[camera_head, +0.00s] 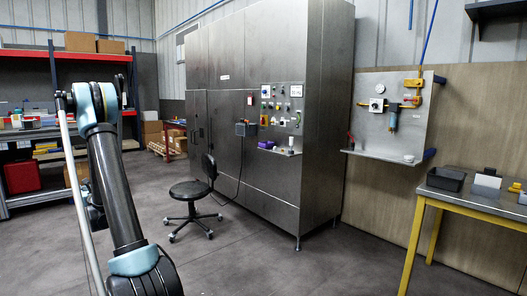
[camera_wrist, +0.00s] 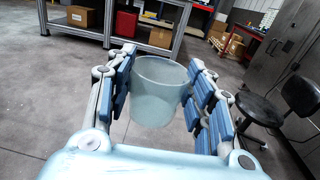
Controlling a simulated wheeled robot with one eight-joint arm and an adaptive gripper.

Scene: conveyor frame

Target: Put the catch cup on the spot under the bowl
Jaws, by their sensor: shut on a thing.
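The catch cup (camera_wrist: 156,92) is a pale, translucent, open-topped cup. It stands roughly upright between the blue-padded fingers of my gripper (camera_wrist: 161,62) in the wrist view, and the gripper is shut on it. In the head view my arm is at the left, and the cup cannot be made out there. The bowl (camera_head: 393,119) is a grey-blue cylinder hanging below yellow fittings on the wall panel at the right. Below it, a small white round spot (camera_head: 409,158) shows on the panel's ledge. My gripper is far from the bowl.
The panel's ledge (camera_head: 380,153) looks otherwise mostly bare. A yellow-framed table (camera_head: 430,197) with bins stands at the right. A black stool (camera_head: 188,191) stands before the tall metal cabinet (camera_head: 270,60). Shelving (camera_head: 60,150) is at the left.

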